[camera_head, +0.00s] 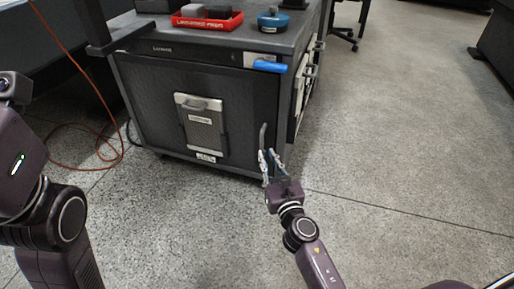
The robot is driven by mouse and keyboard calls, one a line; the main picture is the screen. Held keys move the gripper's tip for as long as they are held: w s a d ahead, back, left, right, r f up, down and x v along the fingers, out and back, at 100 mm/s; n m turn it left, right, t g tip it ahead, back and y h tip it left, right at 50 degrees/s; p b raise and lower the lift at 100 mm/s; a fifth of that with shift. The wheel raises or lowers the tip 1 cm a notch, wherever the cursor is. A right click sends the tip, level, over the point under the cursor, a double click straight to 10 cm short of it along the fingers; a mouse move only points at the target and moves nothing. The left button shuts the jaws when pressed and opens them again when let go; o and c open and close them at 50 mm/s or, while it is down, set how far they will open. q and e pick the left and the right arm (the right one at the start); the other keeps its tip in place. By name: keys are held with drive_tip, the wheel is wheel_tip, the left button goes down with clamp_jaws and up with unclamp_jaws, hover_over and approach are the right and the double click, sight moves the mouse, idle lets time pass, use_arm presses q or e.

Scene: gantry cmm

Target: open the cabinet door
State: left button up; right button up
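The cabinet (155,105) is a dark grey cart with a flat front door, which looks closed. A vertical grey bar handle (263,132) stands near the door's right edge. My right gripper (268,153) is at the lower end of this handle, pointing up at it. Its two fingers are apart, with a gap between them. I cannot tell whether a finger touches the handle. Parts of my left arm show at the left edge; its gripper is not in view.
A framed plate (200,124) is on the door. A red tray (207,21) and a blue round object (272,20) stand on top. A blue piece (270,66) sticks out at the upper right corner. An orange cable (93,90) lies at left. The floor (400,130) at right is clear.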

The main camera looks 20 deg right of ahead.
sight(262, 145)
drive_tip(key=w, duration=0.6)
drive_tip(key=shift+w+b, duration=0.4)
drive_tip(key=shift+c, duration=0.3)
clamp_jaws()
